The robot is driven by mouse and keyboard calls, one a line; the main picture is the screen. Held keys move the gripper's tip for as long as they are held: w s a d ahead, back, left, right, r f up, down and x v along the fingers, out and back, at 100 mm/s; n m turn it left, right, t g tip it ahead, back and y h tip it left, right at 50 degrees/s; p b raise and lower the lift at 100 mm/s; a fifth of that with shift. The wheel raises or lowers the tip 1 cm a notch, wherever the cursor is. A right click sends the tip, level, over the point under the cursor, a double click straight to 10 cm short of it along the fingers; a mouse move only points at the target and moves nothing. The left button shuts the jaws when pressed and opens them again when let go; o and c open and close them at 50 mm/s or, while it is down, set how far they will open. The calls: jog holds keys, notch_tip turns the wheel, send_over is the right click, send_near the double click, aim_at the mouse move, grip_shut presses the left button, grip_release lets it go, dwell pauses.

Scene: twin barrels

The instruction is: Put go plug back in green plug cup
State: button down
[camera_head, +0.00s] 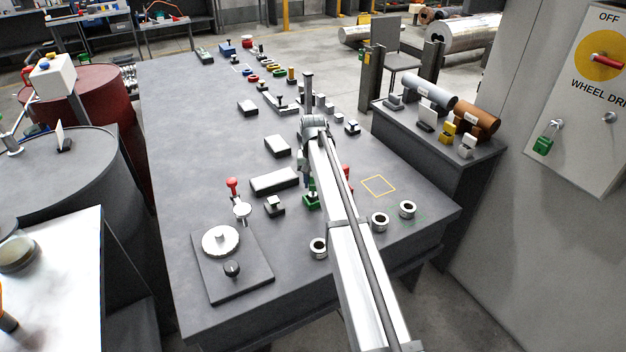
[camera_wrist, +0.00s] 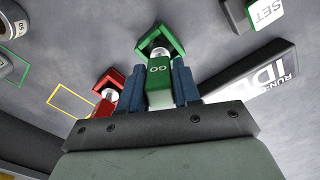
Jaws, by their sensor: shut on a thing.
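The go plug (camera_wrist: 159,72) is a green block marked GO with a bright metal end. My gripper (camera_wrist: 159,88) has its two blue fingers shut on the plug's sides. The green plug cup (camera_wrist: 174,42) is an angular green holder just beyond the plug in the wrist view. The plug's metal end overlaps the cup's opening there; I cannot tell whether it is inside or above it. In the head view the green cup (camera_head: 312,203) stands on the bench below my gripper (camera_head: 306,180), and my arm partly hides this spot.
A red plug and holder (camera_wrist: 108,90) stand close left of the fingers in the wrist view. A RUN/IDLE block (camera_wrist: 255,80) lies to the right. Metal rings (camera_head: 380,222) stand near the bench's front edge. A yellow square outline (camera_head: 378,185) marks bare bench (camera_head: 190,180).

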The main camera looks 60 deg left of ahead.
jog(key=shift+f, duration=0.3)
jog(key=c, duration=0.7)
grip_release()
notch_tip(320, 180, up, 14)
jog(key=shift+f, duration=0.1)
dwell(0.5)
